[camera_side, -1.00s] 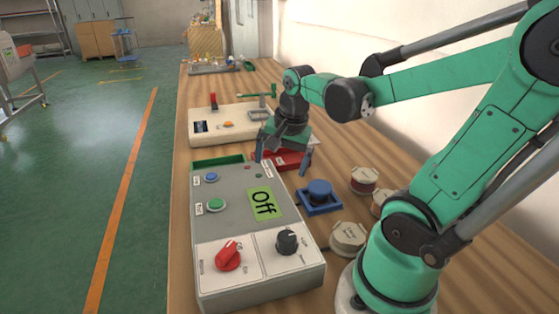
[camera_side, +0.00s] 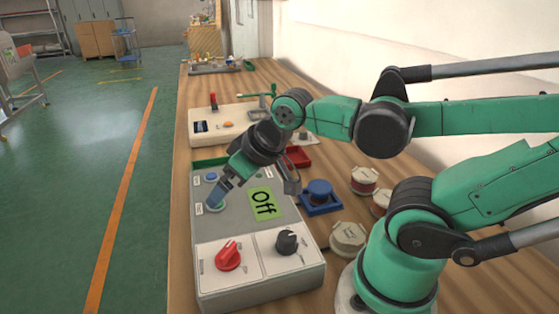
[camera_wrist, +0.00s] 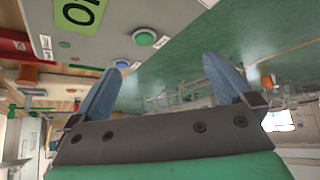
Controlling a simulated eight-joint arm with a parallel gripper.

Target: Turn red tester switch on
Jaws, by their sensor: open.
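The red tester switch (camera_side: 228,256) is a red rotary knob on the white front-left panel of the grey tester box (camera_side: 235,225). A green label (camera_side: 264,204) on the box reads "Off". A black knob (camera_side: 287,242) sits to the right of the red one. My gripper (camera_side: 216,196) is over the left part of the box, behind the red switch, close to the green button. The wrist view shows its two blue fingers (camera_wrist: 160,82) spread apart with nothing between them. The red switch is not in the wrist view.
A white device (camera_side: 226,125) with a red lever is behind. The green floor lies open left of the table (camera_side: 181,220).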

